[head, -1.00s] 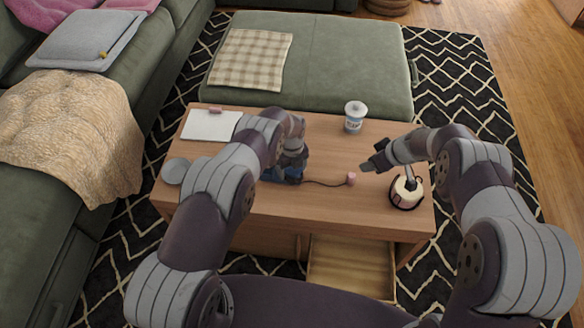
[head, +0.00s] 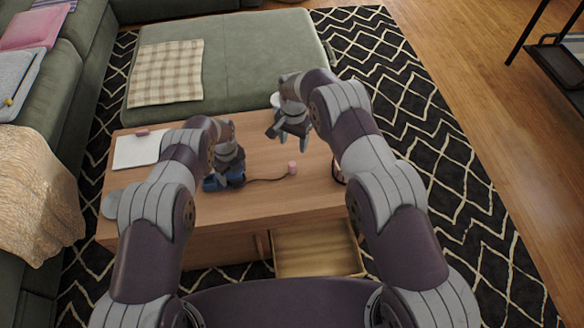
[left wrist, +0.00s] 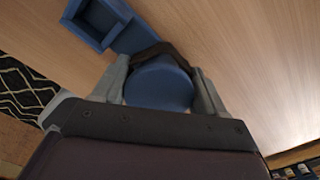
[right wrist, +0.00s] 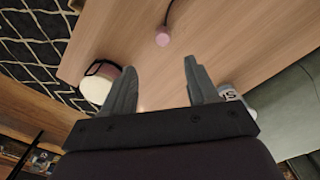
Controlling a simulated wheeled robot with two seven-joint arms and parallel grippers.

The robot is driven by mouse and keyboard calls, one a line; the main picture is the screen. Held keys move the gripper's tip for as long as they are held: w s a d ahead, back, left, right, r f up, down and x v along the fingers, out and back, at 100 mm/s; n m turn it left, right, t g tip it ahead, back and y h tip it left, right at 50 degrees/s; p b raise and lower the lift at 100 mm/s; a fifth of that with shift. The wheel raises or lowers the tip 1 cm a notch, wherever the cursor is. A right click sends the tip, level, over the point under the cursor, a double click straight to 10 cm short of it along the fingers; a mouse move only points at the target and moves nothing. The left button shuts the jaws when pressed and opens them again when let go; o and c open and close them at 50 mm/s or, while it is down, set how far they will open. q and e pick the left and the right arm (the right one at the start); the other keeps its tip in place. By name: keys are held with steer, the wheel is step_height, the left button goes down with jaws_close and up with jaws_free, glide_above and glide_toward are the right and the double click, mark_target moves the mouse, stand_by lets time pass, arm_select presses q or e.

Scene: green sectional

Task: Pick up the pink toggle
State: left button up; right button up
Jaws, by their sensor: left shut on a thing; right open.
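The pink toggle (head: 292,168) is a small pink piece on the wooden coffee table, at the end of a dark cord. The cord runs left to a blue object (head: 212,184). My left gripper (head: 226,178) is shut on the blue object. In the left wrist view its round blue part (left wrist: 158,88) sits between the fingers, with a boxy blue part beyond. My right gripper (head: 289,136) is open and empty, raised above the table beyond the toggle. In the right wrist view the toggle (right wrist: 162,38) lies ahead of the open fingers, apart from them.
A white lettered jar (right wrist: 232,95) and a cream round object with a dark band (right wrist: 98,86) stand on either side. A white pad (head: 138,151) and grey disc (head: 110,204) lie on the table's left. An open drawer (head: 315,250) juts from the front.

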mark_target(292, 164)
steer(key=shift+m, duration=0.3)
steer(key=f, duration=1.2)
steer(key=shift+w+a, duration=0.2)
steer(key=shift+c, duration=0.3)
jaws_close()
step_height(292, 164, up, 10)
